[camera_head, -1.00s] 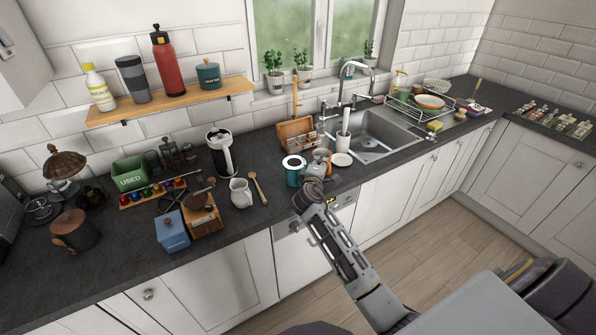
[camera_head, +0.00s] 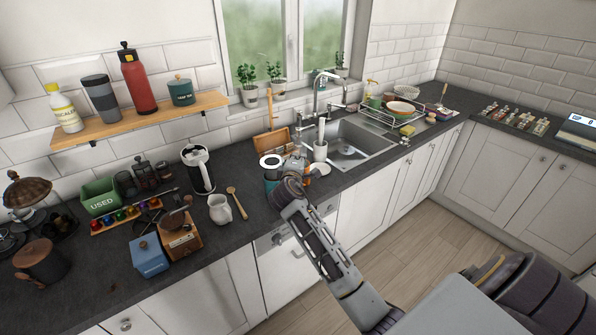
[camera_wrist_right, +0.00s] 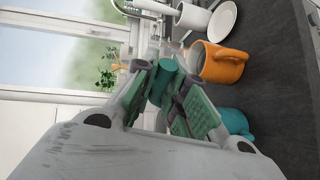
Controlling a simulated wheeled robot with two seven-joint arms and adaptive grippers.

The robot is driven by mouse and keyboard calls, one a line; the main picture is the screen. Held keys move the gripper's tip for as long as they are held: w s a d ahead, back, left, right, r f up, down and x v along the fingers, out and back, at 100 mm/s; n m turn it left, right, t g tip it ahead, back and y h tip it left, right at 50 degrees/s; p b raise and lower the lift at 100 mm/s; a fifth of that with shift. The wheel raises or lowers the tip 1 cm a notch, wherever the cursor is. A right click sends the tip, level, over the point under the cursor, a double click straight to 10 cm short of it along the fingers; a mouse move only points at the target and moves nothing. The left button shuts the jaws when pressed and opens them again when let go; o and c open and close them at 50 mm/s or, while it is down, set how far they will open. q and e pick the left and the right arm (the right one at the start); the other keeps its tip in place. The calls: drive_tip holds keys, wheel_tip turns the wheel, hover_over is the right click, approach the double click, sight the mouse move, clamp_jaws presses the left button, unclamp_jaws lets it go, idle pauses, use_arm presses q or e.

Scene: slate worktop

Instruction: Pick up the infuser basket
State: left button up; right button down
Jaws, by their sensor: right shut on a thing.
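My right gripper (camera_head: 293,172) is above the front of the worktop, in front of the mugs in the head view. In the right wrist view its green-padded fingers (camera_wrist_right: 167,92) are shut on a small teal cylindrical piece (camera_wrist_right: 166,76), which I take to be part of the infuser basket; the rest of it is hard to make out. A teal mug with a white rim (camera_head: 270,161) stands just left of the gripper. An orange mug (camera_wrist_right: 222,63) is close by, partly hidden in the head view. My left gripper is not in view.
A sink (camera_head: 352,146) and dish rack (camera_head: 392,114) lie to the right.

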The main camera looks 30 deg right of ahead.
drive_tip(key=shift+r, duration=2.05)
drive_tip(key=shift+w+r, duration=0.2)
drive_tip(key=shift+r, duration=0.4)
drive_tip(key=w+a+r+p, duration=0.2)
drive_tip(key=w+a+r, duration=0.15)
drive_tip(key=a, duration=0.35)
drive_tip(key=s+d+f+m+g+h, duration=0.3)
drive_tip(key=s+m+g, duration=0.1)
drive_tip(key=s+g, duration=0.1)
drive_tip(key=shift+s+d+f+m+h, duration=0.2)
drive_tip(key=shift+s+m+h, duration=0.1)
drive_tip(key=shift+h, duration=0.1)
drive_tip(key=shift+a+f+b, duration=0.1)
drive_tip(key=shift+f+b, duration=0.15)
drive_tip(key=shift+b, duration=0.05)
